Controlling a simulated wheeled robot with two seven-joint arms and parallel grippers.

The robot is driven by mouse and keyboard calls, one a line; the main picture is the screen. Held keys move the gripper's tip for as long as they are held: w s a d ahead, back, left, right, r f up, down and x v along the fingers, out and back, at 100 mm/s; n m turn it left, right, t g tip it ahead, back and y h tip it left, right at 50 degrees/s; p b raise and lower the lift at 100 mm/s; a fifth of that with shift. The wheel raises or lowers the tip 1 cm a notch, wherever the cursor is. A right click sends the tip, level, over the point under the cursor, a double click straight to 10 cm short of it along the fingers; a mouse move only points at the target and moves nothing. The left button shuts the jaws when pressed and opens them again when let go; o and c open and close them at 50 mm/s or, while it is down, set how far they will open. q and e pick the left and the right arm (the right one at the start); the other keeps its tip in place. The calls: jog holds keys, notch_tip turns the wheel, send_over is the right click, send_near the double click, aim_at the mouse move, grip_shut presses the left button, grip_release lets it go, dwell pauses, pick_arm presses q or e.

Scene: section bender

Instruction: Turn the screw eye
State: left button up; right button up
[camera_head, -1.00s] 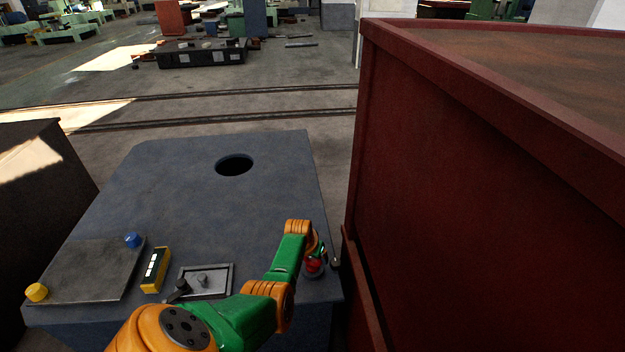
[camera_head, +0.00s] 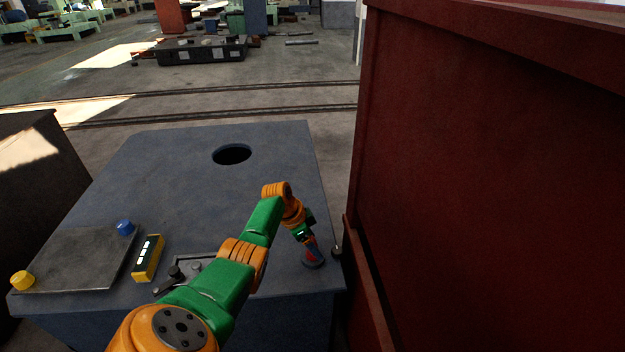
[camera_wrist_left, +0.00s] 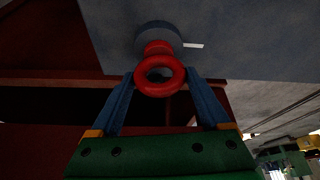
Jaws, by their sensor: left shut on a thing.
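The screw eye (camera_wrist_left: 146,83) is a red ring on a short red neck, set in a round grey base (camera_wrist_left: 157,36) on the blue-grey bench top. In the head view its red part (camera_head: 316,257) is small and partly covered, near the bench's right front corner, on its round base (camera_head: 313,264). My left gripper (camera_wrist_left: 161,76) has its two blue fingers shut on the ring, one on each side. In the head view my left gripper (camera_head: 311,246) reaches down to it from above. My right gripper is not in view.
A tall dark red cabinet (camera_head: 470,190) stands close on the right of the bench (camera_head: 190,195). The bench has a round hole (camera_head: 232,154), a yellow button box (camera_head: 148,258), a blue knob (camera_head: 125,228) and a yellow knob (camera_head: 22,281). A small knob (camera_head: 337,251) stands right of the screw eye.

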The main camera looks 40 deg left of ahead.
pick_arm(q)
jog(key=shift+m+h+b, duration=0.3)
jog(key=shift+m+b, duration=0.7)
jog(key=shift+b, duration=0.05)
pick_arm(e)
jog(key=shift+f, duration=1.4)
pick_arm(q)
jog(key=o, duration=1.2)
jog(key=shift+r, duration=0.1)
jog(key=p+v, duration=0.1)
jog(key=v, duration=0.6)
jog(key=shift+w+p, duration=0.2)
jog(key=shift+p, duration=0.2)
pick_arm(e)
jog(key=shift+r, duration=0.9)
pick_arm(q)
jog(key=shift+g, duration=0.3)
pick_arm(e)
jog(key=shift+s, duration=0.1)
